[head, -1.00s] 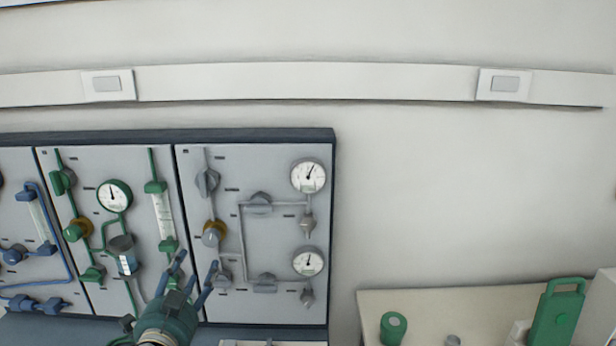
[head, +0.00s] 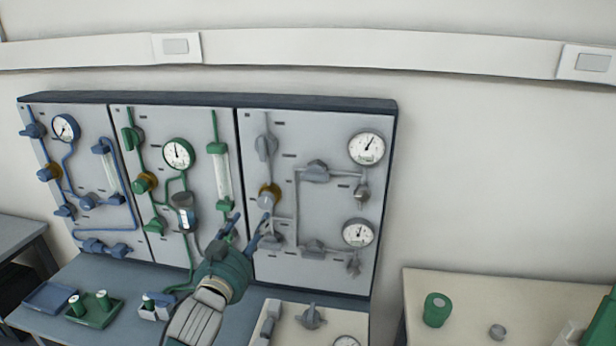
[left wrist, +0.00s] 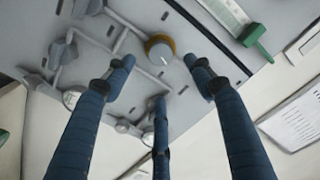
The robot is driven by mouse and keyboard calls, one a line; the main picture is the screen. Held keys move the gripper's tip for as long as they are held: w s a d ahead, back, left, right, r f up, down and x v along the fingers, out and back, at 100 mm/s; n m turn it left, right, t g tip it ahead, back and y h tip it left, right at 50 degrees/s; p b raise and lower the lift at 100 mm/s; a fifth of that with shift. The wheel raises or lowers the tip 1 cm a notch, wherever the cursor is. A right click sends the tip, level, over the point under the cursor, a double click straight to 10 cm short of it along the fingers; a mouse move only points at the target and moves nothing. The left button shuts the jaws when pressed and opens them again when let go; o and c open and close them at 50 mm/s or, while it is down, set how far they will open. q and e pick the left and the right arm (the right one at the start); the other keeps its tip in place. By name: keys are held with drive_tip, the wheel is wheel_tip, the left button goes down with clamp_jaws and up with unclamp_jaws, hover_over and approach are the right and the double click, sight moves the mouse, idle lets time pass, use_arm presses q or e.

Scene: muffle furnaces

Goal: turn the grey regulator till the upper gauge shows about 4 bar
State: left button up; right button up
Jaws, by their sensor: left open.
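The grey regulator (head: 267,197), a round knob with a brass collar, is on the right-hand grey panel. It also shows in the left wrist view (left wrist: 160,50), between the spread fingers and beyond their tips. The upper gauge (head: 367,148) is a white round dial at the panel's upper right. Its needle points up and slightly right; the numbers are too small to read. My left gripper (head: 246,228) is open and empty, just below and left of the regulator, its fingers pointing up towards the panel. In the left wrist view the gripper (left wrist: 160,85) appears apart from the knob. My right gripper is out of view.
A lower gauge (head: 358,233), grey valves (head: 314,171) and pipes surround the regulator. The green panel (head: 205,130) is to the left. A bench (head: 95,268) with a green tray (head: 98,316) lies below. A beige table (head: 470,290) stands at right.

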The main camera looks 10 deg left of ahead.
sight(265, 204)
use_arm(q)
drive_tip(key=w+n+p, duration=0.1)
drive_tip(key=w, duration=0.2)
drive_tip(key=w+n, duration=0.1)
drive_tip(key=w, duration=0.3)
drive_tip(key=w+n+p, duration=0.1)
drive_tip(key=w, duration=0.3)
drive_tip(key=shift+d+p, duration=0.25)
drive_tip(key=shift+p, duration=0.1)
